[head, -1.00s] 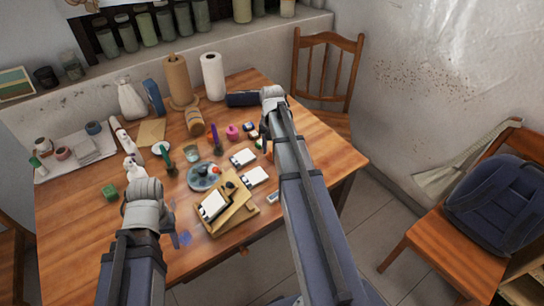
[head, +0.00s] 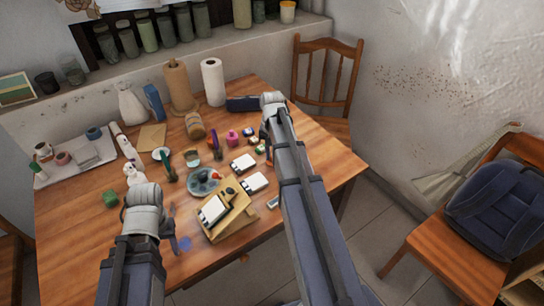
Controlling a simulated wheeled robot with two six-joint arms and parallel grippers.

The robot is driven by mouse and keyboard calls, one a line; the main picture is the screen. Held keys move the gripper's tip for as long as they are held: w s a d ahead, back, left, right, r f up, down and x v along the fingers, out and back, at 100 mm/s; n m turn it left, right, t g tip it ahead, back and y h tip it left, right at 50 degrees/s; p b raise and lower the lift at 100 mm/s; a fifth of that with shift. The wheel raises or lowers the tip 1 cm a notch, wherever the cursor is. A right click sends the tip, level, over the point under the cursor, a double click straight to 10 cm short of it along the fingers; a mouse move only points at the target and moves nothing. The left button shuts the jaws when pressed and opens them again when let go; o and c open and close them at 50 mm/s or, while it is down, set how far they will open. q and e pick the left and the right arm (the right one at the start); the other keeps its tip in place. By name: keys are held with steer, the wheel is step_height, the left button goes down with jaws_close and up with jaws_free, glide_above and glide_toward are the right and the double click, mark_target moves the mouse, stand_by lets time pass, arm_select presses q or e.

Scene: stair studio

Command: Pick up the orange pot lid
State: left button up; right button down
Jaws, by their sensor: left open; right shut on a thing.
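My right gripper (head: 266,142) is over the right part of the table, among small paint pots. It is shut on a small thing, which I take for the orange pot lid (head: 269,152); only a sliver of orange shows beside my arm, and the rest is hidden. I cannot tell how high it is above the table. A pink pot (head: 232,137) stands left of this gripper, with small dark and green-topped pots (head: 253,141) close by. My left gripper (head: 172,222) is open and empty over the front of the table, near a blue stain.
A palette (head: 204,181), a wooden stand with a white card (head: 232,217) and white cards (head: 254,182) lie in the middle. Paper rolls (head: 213,82) and a dark case (head: 243,103) stand at the back. A chair (head: 327,75) is behind. The table's left front is fairly clear.

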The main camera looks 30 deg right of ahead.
mark_target(271, 156)
arm_select(q)
step_height(271, 156, up, 10)
steer(key=p, duration=0.9)
steer(key=shift+p, duration=0.4)
arm_select(e)
step_height(271, 156, up, 10)
